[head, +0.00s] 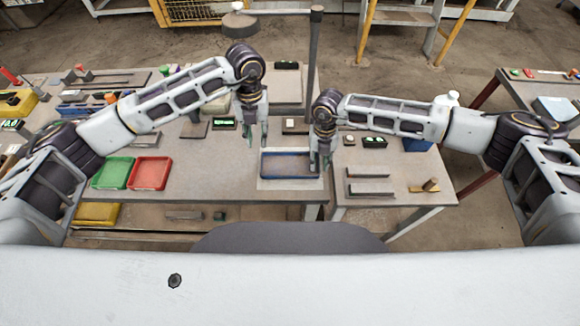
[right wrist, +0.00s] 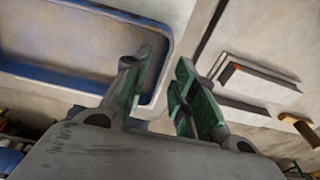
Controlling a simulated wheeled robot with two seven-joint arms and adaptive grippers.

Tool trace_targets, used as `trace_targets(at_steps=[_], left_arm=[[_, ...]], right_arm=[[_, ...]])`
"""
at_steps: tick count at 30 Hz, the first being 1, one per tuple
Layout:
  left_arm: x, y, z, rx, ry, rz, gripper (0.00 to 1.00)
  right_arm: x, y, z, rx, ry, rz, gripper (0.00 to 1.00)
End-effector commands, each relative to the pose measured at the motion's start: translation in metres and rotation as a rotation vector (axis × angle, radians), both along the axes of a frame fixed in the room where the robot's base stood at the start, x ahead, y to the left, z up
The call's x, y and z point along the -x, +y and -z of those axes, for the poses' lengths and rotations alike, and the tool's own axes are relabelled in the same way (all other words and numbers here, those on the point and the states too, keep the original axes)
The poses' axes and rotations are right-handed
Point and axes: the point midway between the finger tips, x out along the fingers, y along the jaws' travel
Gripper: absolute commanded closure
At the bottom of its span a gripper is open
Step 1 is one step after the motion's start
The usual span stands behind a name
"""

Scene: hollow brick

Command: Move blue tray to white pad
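The blue tray (head: 287,165) is a shallow, empty rectangle with a blue rim. It lies flat on the white pad (head: 275,184), whose pale border shows around it. In the right wrist view the blue tray (right wrist: 60,50) fills the upper left, with the white pad (right wrist: 185,18) beside it. My right gripper (head: 320,164) is low at the tray's right edge. Its green-padded fingers (right wrist: 160,88) are apart, near the right rim; I cannot tell whether they touch it. My left gripper (head: 256,136) hangs behind the tray's back left corner, fingers apart and empty.
A green tray (head: 113,173) and a red tray (head: 150,173) sit to the left. Grey bars (head: 369,181) and a small brown part (head: 430,186) lie on the right table. A dark post (head: 313,60) stands behind the grippers. The table's front edge is close below the pad.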

Motion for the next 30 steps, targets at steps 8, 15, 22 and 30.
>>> trace_targets(at_steps=[8,15,22,30], left_arm=[[0.0,0.0,0.0,0.0,0.0,0.0,0.73],[0.0,0.0,0.0,0.0,0.0,0.0,0.73],[0.0,0.0,0.0,0.0,0.0,0.0,0.73],[0.0,0.0,0.0,0.0,0.0,0.0,0.73]], right_arm=[[-0.001,0.0,-0.003,0.0,0.0,0.0,0.73],[-0.003,0.001,-0.023,-0.002,-0.002,0.0,0.73],[-0.007,0.0,-0.055,-0.001,-0.002,0.001,0.73],[-0.012,0.0,-0.094,-0.001,-0.002,0.0,0.73]])
